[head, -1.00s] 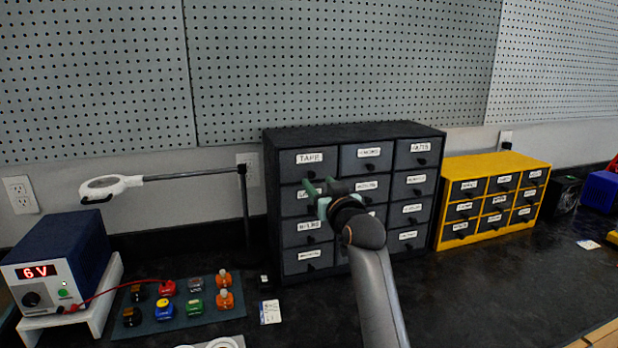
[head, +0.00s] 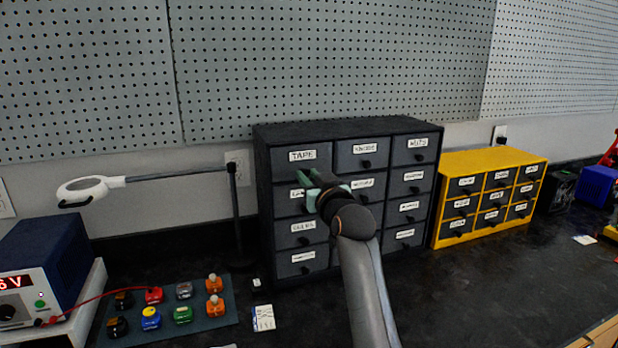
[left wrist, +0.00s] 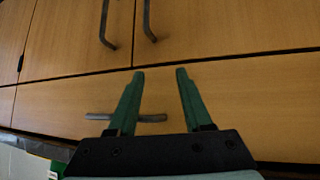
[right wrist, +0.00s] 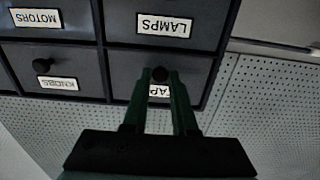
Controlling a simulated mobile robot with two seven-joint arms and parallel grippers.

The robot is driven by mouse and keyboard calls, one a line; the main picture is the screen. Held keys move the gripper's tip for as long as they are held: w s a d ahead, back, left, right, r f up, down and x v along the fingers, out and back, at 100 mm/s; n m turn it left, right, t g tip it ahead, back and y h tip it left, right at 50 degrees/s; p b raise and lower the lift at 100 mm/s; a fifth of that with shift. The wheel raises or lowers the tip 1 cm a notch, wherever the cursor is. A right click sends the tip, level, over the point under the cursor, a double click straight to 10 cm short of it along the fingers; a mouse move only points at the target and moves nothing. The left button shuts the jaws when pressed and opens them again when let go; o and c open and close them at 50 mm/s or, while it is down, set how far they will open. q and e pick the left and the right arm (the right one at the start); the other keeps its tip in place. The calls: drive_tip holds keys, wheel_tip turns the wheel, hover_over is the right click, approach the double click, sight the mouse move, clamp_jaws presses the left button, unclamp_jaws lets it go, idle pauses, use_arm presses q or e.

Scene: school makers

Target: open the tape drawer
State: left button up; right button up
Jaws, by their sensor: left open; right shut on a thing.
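The tape drawer (head: 320,165) is the top left drawer of the dark cabinet, with a white TAPE label and a round dark knob. In the head view my right gripper (head: 305,182) is at the drawer's lower edge and partly hides the drawer below. In the right wrist view, which is upside down, my right gripper (right wrist: 161,76) is shut on the tape drawer's knob (right wrist: 160,74). The drawer front looks about flush with its neighbours. My left gripper (left wrist: 160,73) is open and empty, in front of wooden cupboard fronts.
The dark cabinet (head: 265,220) stands against the pegboard wall. A yellow drawer cabinet (head: 490,160) stands right of it.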

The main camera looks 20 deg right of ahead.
clamp_jaws()
idle(0.9)
